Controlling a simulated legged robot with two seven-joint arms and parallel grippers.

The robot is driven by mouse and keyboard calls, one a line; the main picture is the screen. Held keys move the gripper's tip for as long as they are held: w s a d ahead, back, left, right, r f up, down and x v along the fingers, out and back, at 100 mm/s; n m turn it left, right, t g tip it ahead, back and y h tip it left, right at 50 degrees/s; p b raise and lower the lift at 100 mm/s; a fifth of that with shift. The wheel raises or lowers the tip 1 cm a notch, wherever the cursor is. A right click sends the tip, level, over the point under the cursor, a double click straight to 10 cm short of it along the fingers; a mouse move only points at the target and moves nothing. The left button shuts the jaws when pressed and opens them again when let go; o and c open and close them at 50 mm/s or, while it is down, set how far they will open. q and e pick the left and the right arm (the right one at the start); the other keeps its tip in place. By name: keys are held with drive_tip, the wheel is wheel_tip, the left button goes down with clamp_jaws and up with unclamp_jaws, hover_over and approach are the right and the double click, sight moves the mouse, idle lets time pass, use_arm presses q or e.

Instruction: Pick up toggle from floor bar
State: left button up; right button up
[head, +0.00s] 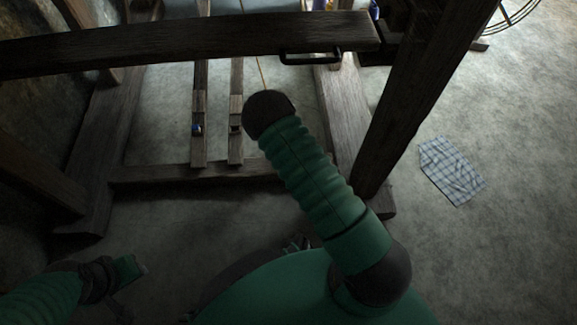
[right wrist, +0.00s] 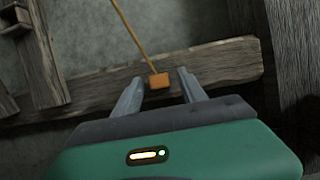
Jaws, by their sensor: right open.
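The toggle (right wrist: 159,81), a small orange-brown block on the end of a thin cord (right wrist: 134,35), shows in the right wrist view over the wooden floor bar (right wrist: 92,92). Whether it touches the bar, I cannot tell. My right gripper (right wrist: 160,76) is open, with one finger on each side of the toggle in the picture and a gap to each finger. In the head view the floor bar (head: 150,172) lies low across the loom, and my right arm hides the toggle and right gripper. My left gripper (head: 122,284) is at the lower left, away from the bar; its jaws are unclear.
A thick upper beam (head: 180,50) with a dark handle (head: 310,58) crosses above. A slanted post (head: 415,95) stands right of my right arm. Two treadles (head: 201,80) run back from the bar. A checked cloth (head: 452,170) lies on open floor at right.

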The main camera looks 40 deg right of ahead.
clamp_jaws()
idle(0.3)
drive_tip(key=shift+r+p, duration=0.15)
drive_tip(key=shift+p, duration=0.15)
